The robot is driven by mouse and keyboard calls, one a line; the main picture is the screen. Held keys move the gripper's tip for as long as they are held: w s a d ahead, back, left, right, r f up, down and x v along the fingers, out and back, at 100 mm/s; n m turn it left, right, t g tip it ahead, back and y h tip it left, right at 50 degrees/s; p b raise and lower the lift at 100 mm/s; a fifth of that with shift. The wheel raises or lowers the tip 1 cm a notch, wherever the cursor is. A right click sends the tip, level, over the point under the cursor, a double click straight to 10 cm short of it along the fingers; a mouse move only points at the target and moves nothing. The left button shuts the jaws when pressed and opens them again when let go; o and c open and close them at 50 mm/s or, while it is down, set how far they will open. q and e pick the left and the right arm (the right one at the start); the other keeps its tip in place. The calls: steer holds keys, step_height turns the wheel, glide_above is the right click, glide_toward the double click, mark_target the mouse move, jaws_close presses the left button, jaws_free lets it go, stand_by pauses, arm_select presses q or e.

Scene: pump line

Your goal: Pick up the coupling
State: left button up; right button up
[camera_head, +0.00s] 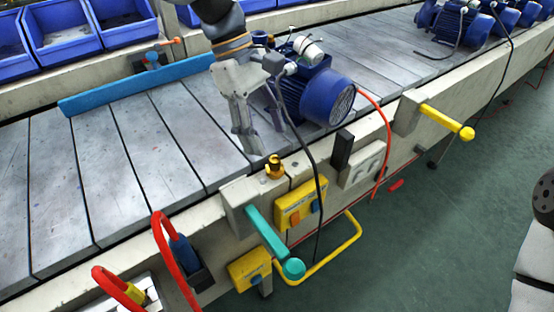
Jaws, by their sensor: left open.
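A small brass-coloured fitting (274,167), which looks like the coupling, stands upright on the pale block at the conveyor's near edge. My left gripper (260,137) reaches down from the top over the conveyor, beside the blue pump motor (325,95). Its fingers are apart and appear empty. The fingertips are a little above and behind the brass fitting in the picture, apart from it. The exact height of the fingers over the slats is hard to tell. My right gripper is not in view.
A teal lever (268,232), a yellow switch box (299,206) and a black cable (316,180) are close to the fitting. A blue rail (140,84) crosses the conveyor (80,185). Red-handled tools (172,255) stand at the lower left. The left slats are clear.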

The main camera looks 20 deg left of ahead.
mark_target(274, 158)
arm_select(q)
steer(key=x, duration=0.6)
steer(key=shift+s+f, duration=0.1)
steer(key=shift+f, duration=0.35)
steer(key=c, duration=1.2)
steer(key=shift+r, duration=0.1)
